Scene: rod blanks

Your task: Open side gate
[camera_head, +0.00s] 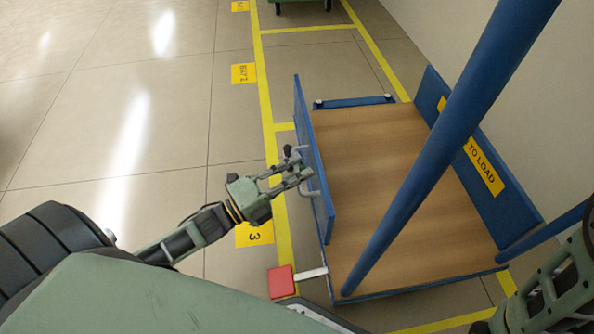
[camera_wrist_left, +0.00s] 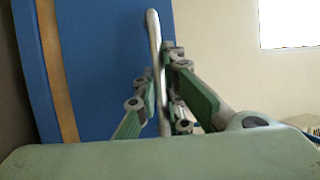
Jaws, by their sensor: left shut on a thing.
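The side gate (camera_head: 313,160) is a blue panel standing upright along the left side of a wooden-decked cart (camera_head: 385,190). A grey metal handle (camera_head: 314,192) is on its outer face. My left gripper (camera_head: 303,172) is at the handle, outside the cart. In the left wrist view the handle bar (camera_wrist_left: 155,60) runs between the two fingers (camera_wrist_left: 160,105), which are shut on it, with the blue panel (camera_wrist_left: 100,60) behind. Part of my right gripper (camera_head: 545,295) shows at the lower right edge; its fingertips are not clear.
A blue post (camera_head: 440,150) rises across the deck. A blue side panel with a yellow sign (camera_head: 484,167) stands at the right, near the wall. A red block (camera_head: 281,281) is by the cart's near left corner.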

